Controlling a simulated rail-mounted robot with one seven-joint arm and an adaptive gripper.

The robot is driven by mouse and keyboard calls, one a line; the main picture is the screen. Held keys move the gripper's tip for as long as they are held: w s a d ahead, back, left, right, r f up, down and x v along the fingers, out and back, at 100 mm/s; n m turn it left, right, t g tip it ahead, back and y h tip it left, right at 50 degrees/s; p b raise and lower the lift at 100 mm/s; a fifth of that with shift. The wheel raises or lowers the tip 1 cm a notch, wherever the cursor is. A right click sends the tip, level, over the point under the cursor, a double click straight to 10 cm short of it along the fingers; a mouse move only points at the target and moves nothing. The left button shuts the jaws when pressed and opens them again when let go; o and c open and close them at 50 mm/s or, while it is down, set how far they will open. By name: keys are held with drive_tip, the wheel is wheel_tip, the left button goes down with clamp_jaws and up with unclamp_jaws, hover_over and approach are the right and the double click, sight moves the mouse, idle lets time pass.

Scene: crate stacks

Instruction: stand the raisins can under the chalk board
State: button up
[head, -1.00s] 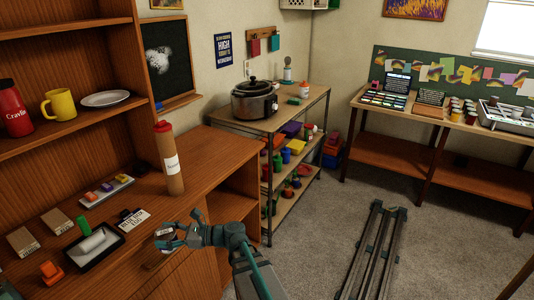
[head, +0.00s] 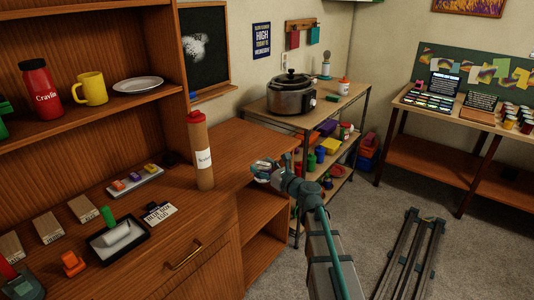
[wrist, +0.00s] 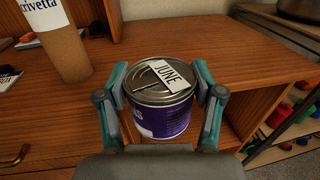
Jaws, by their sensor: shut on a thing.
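My gripper (wrist: 161,92) is shut on a purple can (wrist: 165,118) with a grey metal lid in the wrist view. A paper strip reading "JUNE" lies on the lid; only the end of the can's side lettering shows. The chalk board (head: 205,45), dark with a white smudge and wooden frame, is on the wall behind the desk.
A cardboard tube (head: 202,155) with a red cap stands on the desk left of my gripper. The desk top (head: 240,145) below the chalk board looks clear. A slow cooker (head: 293,95) stands on the shelf unit at right. A tray (head: 118,240) lies at front left.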

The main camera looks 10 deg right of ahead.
drive_tip(key=w+r+m+t+h+b, duration=0.25)
drive_tip(key=w+r+h, duration=0.25)
drive_tip(key=w+r, duration=0.5)
drive_tip(key=shift+m+g, duration=0.25)
drive_tip(key=shift+m, duration=0.2)
drive_tip(key=w+f+b, duration=0.1)
drive_tip(key=w+f, duration=0.1)
drive_tip(key=w, duration=0.2)
drive_tip(key=w+d+f, duration=0.1)
drive_tip(key=w+f, duration=0.2)
drive_tip(key=w, duration=0.1)
drive_tip(key=w+d+f+b, duration=0.1)
drive_tip(key=w+f, duration=0.2)
drive_tip(key=w, duration=0.1)
drive_tip(key=shift+f+b, duration=0.1)
drive_tip(key=shift+b, duration=0.25)
drive_tip(key=shift+w+f+b, duration=0.2)
drive_tip(key=shift+f+b, duration=0.35)
drive_tip(key=shift+f, duration=1.2)
drive_tip(key=shift+f, duration=0.1)
drive_tip(key=o, duration=1.4)
drive_tip(key=shift+c, duration=0.2)
